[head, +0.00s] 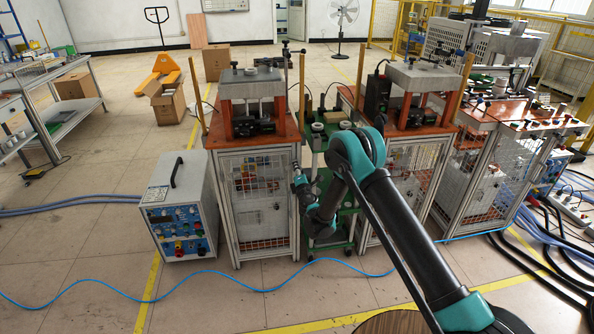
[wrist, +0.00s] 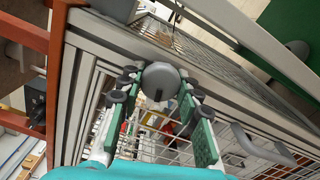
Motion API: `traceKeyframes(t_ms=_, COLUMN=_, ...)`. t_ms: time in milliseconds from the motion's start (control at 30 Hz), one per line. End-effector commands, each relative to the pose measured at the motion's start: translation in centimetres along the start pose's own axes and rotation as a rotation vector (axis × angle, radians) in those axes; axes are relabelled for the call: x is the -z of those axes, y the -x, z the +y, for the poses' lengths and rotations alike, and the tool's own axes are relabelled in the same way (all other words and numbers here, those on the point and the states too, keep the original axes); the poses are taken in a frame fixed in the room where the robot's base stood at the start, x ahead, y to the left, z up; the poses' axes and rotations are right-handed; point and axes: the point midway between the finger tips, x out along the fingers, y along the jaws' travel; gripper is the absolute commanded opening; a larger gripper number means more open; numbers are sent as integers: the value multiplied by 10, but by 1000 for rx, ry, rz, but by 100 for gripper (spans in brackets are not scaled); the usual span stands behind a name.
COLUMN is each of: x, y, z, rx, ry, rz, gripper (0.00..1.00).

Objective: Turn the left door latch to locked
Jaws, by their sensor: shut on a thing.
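The left cabinet (head: 229,232) has a wire-mesh door (head: 262,215), which looks shut against its frame. My gripper (head: 298,172) is at the right front edge of this door in the head view. In the wrist view, my gripper (wrist: 160,84) has its green-backed fingers on either side of a round grey latch knob (wrist: 161,78) on the aluminium frame, and is shut on it. The latch's turn angle cannot be told. It is too small and covered to make out in the head view.
A curved grey handle (wrist: 262,146) sits on the mesh door, right of my gripper. A control box (head: 180,208) stands left of the cabinet. A green cart (head: 332,228) and the right cabinet (head: 418,190) are close on the right. A blue hose (head: 215,272) crosses the floor.

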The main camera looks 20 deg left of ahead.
Motion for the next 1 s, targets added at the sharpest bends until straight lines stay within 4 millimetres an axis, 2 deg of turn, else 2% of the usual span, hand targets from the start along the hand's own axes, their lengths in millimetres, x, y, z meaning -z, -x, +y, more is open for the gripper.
traceKeyframes(t_ms=433, x=0, y=1, z=0, rx=0, ry=-238, rz=-1, gripper=4)
traceKeyframes(t_ms=1000, x=-1, y=1, z=0, rx=0, ry=-277, rz=-1, gripper=4)
